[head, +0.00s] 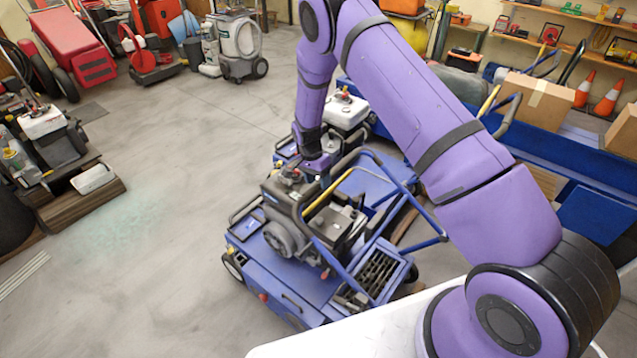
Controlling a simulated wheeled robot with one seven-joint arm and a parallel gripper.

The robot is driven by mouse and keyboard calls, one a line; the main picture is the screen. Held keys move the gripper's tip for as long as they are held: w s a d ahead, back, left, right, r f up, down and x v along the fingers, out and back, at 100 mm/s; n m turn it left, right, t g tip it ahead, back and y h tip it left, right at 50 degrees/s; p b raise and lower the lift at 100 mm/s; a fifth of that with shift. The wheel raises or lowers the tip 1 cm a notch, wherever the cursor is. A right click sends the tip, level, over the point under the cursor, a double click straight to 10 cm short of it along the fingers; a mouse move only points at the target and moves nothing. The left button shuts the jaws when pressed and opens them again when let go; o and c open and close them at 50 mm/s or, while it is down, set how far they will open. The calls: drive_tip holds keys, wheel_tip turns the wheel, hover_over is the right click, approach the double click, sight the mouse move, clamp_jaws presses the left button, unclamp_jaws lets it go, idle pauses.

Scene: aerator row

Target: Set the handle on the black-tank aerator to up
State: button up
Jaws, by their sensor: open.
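The black-tank aerator (262,272) is the nearer blue machine, with a black engine and tank (283,208) on its deck. Its blue tubular handle (425,215) slants over the right side of the deck. A yellow bar (332,188) slants beside the engine. My gripper (318,168) is at the end of the purple arm, just above and behind the black tank, near the upper end of the yellow bar. It is small here and points down; its jaws are open. I cannot tell whether it touches the machine. My arm hides part of the space behind.
A second blue aerator with a white tank (346,108) stands close behind. A long blue bed (560,160) with cardboard boxes (537,100) lies right. Another machine (45,125) with a white tank stands on wood at left. Grey floor (165,175) is free at left.

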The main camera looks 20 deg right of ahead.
drive_tip(key=shift+s+f, duration=0.1)
drive_tip(key=shift+f, duration=0.45)
clamp_jaws()
drive_tip(key=shift+d+r, duration=0.1)
drive_tip(key=shift+r, duration=0.05)
